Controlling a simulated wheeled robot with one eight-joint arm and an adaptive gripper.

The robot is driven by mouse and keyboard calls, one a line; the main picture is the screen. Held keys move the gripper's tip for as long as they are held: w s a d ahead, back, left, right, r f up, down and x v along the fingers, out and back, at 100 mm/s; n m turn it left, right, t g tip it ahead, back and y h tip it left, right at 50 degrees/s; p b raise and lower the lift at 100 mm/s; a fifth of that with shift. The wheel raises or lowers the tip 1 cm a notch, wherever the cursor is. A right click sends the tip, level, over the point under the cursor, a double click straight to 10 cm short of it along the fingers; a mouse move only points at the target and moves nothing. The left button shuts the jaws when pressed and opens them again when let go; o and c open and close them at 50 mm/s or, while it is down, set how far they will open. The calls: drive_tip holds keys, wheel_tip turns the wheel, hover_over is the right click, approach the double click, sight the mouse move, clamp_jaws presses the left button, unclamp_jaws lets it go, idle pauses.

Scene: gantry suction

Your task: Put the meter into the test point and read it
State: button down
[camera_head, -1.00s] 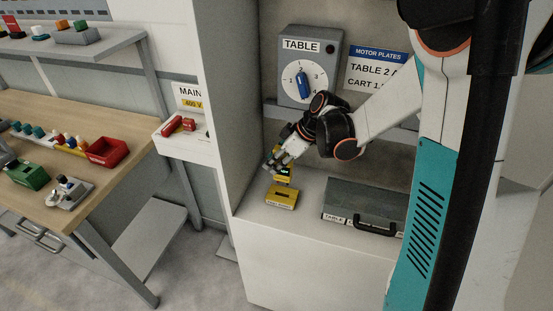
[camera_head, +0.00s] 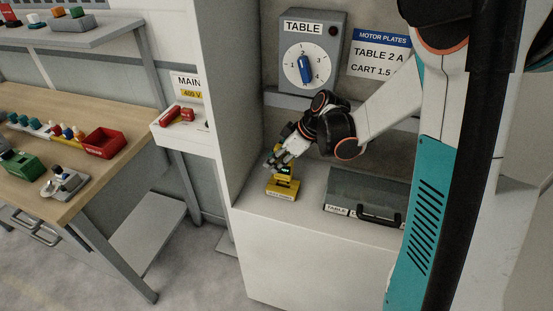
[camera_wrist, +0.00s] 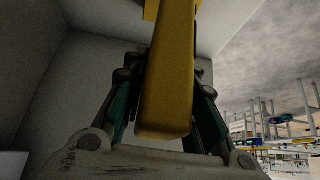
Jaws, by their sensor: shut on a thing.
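The meter (camera_head: 285,171) is a yellow piece with a small dark display showing green marks, too small to read. My gripper (camera_head: 278,163) is shut on it from above. The test point (camera_head: 281,194) is a low yellow block with a label, on the white ledge directly below the meter. The meter's lower end meets the top of the block; I cannot tell how deep it sits in the slot. In the wrist view the meter (camera_wrist: 168,80) is a long yellow bar between my two fingers, with yellow beyond its far end.
A grey case (camera_head: 370,196) with a black handle stands right of the test point. A grey box with a blue dial (camera_head: 305,68) labelled TABLE is on the wall behind. A grey cabinet side wall (camera_head: 233,100) rises close on the left. The workbench (camera_head: 95,180) is further left.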

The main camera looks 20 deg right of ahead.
drive_tip(key=shift+f, duration=0.1)
drive_tip(key=shift+f+b, duration=1.55)
drive_tip(key=shift+f, duration=0.1)
drive_tip(key=c, duration=1.2)
unclamp_jaws()
drive_tip(key=shift+r, duration=0.15)
drive_tip(key=v, duration=1.2)
